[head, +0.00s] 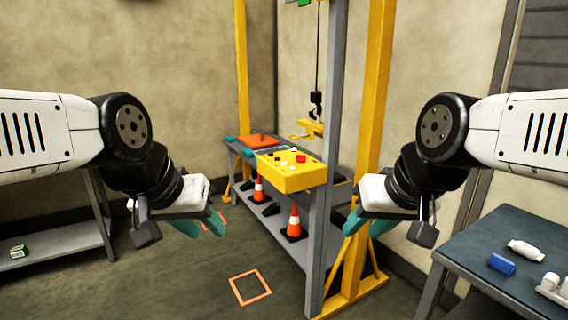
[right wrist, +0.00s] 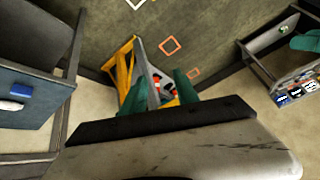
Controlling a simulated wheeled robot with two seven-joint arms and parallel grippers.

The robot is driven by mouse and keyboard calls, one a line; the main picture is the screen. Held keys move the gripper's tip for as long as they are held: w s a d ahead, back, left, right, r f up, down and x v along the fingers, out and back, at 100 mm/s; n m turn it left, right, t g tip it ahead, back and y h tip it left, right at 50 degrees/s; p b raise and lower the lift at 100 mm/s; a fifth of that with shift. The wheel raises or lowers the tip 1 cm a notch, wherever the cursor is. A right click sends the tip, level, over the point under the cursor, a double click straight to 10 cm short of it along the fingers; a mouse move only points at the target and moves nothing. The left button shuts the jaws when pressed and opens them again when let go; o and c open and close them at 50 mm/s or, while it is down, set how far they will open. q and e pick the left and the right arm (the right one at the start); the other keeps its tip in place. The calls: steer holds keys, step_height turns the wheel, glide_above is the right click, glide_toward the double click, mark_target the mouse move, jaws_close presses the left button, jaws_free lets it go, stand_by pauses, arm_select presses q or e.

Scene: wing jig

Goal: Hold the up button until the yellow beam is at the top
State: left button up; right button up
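A yellow control box (head: 292,178) with several small buttons, red, white and dark, is fixed by a grey post in the middle of the head view. Which button is up cannot be read. A short yellow beam (head: 311,128) hangs below a black hook (head: 316,104) on a line, behind the box and low between the yellow posts. My left gripper (head: 202,224) is open and empty, left of the box and apart from it. My right gripper (head: 367,222) is open and empty, right of the box; its teal fingers stand apart in the right wrist view (right wrist: 160,94).
A grey bench (head: 241,147) stands behind the box, with orange cones (head: 294,222) on its lower shelf. A tall grey post (head: 324,220) and yellow frame (head: 375,90) stand beside it. A dark table (head: 477,262) is at right. Floor in front is clear, with an orange square (head: 250,287).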

jaws_close()
stand_by(1.8)
